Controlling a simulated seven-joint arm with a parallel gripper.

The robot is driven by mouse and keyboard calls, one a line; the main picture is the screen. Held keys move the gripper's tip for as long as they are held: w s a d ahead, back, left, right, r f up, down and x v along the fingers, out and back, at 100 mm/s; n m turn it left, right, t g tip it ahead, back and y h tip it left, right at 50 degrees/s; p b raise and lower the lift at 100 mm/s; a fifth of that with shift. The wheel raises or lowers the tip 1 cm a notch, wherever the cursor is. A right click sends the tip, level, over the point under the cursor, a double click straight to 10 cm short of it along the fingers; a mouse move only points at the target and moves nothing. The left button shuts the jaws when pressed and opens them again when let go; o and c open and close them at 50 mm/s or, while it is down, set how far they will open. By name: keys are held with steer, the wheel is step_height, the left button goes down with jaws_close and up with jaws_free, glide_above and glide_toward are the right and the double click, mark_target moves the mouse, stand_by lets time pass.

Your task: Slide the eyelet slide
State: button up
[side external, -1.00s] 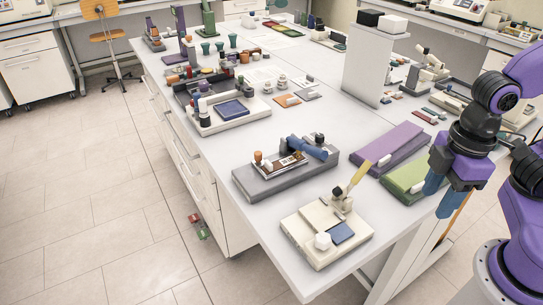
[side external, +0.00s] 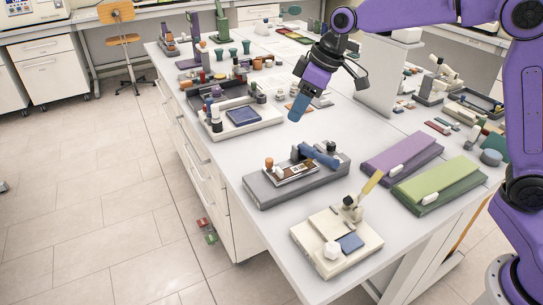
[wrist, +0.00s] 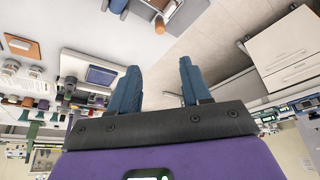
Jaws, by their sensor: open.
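A grey fixture (side external: 262,192) sits on the near part of the bench. On it is a small plate (side external: 291,174) with brown and white marks, which looks like the eyelet slide. An orange-brown knob (side external: 269,163) stands at its left end and a blue cylinder (side external: 318,155) lies behind it. In the wrist view, part of this fixture and its orange knob (wrist: 160,26) show at the top edge. My gripper (side external: 298,108) has blue fingers and hangs above the bench, behind the fixture and apart from it. In the wrist view my gripper (wrist: 158,66) is open and empty.
A cream device (side external: 312,252) with a yellow lever stands at the near edge. Purple (side external: 400,158) and green (side external: 440,184) blocks lie to the right. A cream tray (side external: 262,119) with a blue pad stands left of my gripper. An upright grey panel (side external: 378,85) stands behind.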

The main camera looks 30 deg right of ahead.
mark_target(269, 160)
steer(key=x, duration=1.7)
steer(key=shift+f, duration=0.15)
steer(key=shift+c, duration=0.4)
steer(key=shift+a, duration=0.1)
jaws_close()
